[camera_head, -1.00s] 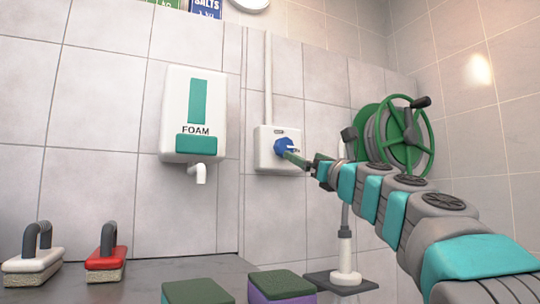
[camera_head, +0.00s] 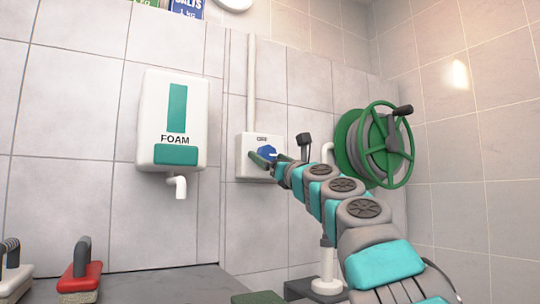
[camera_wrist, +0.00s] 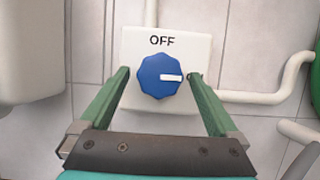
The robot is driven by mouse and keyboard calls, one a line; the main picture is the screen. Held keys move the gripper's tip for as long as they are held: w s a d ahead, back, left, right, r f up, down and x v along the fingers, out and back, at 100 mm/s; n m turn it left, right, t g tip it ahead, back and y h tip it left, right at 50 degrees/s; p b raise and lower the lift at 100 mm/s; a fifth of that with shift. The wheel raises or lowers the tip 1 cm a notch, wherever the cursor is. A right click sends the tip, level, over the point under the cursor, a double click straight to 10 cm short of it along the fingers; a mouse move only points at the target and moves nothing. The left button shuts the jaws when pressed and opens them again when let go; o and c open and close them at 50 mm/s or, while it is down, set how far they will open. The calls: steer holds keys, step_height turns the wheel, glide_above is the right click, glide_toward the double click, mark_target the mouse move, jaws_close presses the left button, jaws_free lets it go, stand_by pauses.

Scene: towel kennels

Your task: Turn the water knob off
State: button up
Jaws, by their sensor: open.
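The blue water knob (camera_wrist: 158,77) sits on a white wall box (camera_wrist: 196,48) with the word OFF above it. In the wrist view its white pointer mark points right, not up at OFF. In the head view the knob (camera_head: 267,153) is partly hidden by my gripper (camera_head: 270,160). In the wrist view my gripper (camera_wrist: 157,78) is open, with one green finger on each side of the knob. A gap shows between the knob and the left finger. The right finger is closer to the knob, and I cannot tell whether it touches.
A white foam dispenser (camera_head: 171,120) hangs left of the box. A green hose reel (camera_head: 378,146) is on the wall to the right. A white pipe (camera_wrist: 268,98) runs right from the box. A red-based brush (camera_head: 80,272) stands on the grey counter (camera_head: 160,283).

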steer(key=shift+c, duration=0.2)
steer(key=c, duration=1.3)
